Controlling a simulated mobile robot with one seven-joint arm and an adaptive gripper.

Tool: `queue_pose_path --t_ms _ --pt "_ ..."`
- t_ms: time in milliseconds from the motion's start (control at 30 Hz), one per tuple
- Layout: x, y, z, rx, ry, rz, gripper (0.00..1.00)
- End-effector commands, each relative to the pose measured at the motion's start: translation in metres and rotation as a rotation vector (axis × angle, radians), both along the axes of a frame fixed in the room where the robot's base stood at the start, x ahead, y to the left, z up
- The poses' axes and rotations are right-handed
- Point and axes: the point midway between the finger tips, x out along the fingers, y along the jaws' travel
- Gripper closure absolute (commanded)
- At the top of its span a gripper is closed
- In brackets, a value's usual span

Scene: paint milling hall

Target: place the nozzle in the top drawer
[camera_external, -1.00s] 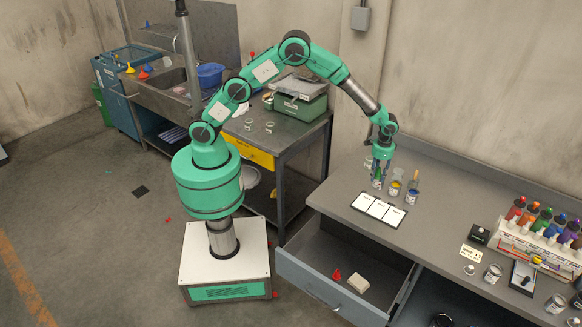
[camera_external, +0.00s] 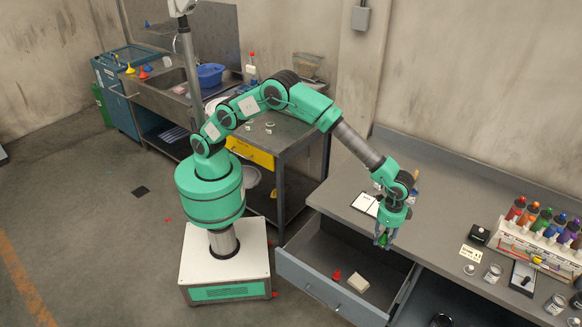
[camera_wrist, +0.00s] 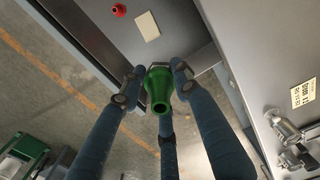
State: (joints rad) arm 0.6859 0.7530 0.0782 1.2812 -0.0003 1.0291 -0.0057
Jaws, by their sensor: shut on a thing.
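My gripper (camera_external: 384,240) is shut on a green nozzle (camera_external: 383,239). The wrist view shows the green nozzle (camera_wrist: 159,88) between my fingers, its round open end facing the camera. The top drawer (camera_external: 330,291) under the counter is pulled open. My gripper hangs above the drawer's back right part, near the counter's front edge. In the wrist view the drawer (camera_wrist: 95,30) lies beyond the nozzle. The nozzle appears clear of the drawer floor; its exact height is hard to tell.
A red piece (camera_external: 336,275) and a pale block (camera_external: 358,283) lie in the drawer, whose left part looks free. The counter (camera_external: 440,210) holds white cards (camera_external: 366,204), partly hidden by my arm, and a rack of coloured bottles (camera_external: 540,238) at right.

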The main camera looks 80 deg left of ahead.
Motion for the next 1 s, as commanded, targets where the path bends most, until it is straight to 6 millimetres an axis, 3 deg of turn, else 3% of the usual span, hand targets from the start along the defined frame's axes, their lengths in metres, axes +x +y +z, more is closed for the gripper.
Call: queue_pose_path --t_ms 100,367,667,1000 --pt "-0.019 -0.031 -0.001 -0.001 -0.001 -0.043 0.94" --pt "-0.049 -0.073 0.002 -0.001 -0.001 -0.104 0.94" --pt "-0.05 -0.071 -0.064 0.003 0.003 -0.104 0.94" --pt "-0.049 -0.071 -0.172 0.002 0.002 -0.103 0.94"
